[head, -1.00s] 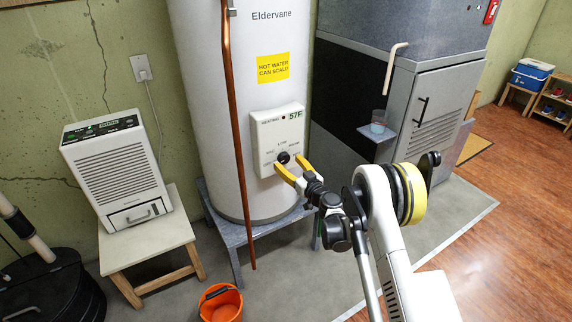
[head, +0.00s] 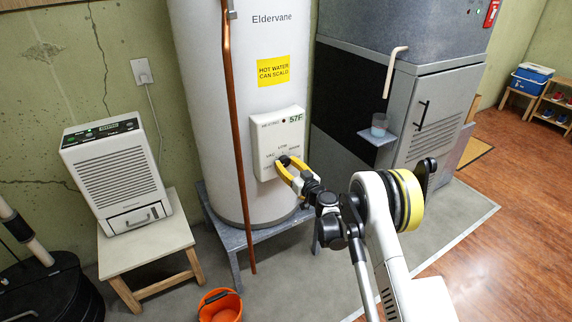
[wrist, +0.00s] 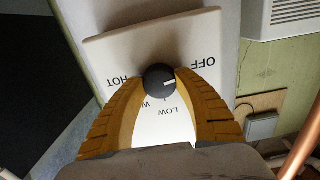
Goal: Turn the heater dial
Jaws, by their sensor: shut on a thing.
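The round black dial (wrist: 158,80) sits on the panel among printed words; OFF, HOT and LOW can be read in the wrist view. In the head view my gripper (head: 283,166) reaches the panel from the right and mostly covers the dial.
A copper pipe (head: 236,150) runs down in front of the heater, left of the panel. A dehumidifier (head: 115,175) stands on a wooden stool (head: 127,256). An orange bucket (head: 220,307) is on the floor. A grey furnace cabinet (head: 440,115) stands to the right.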

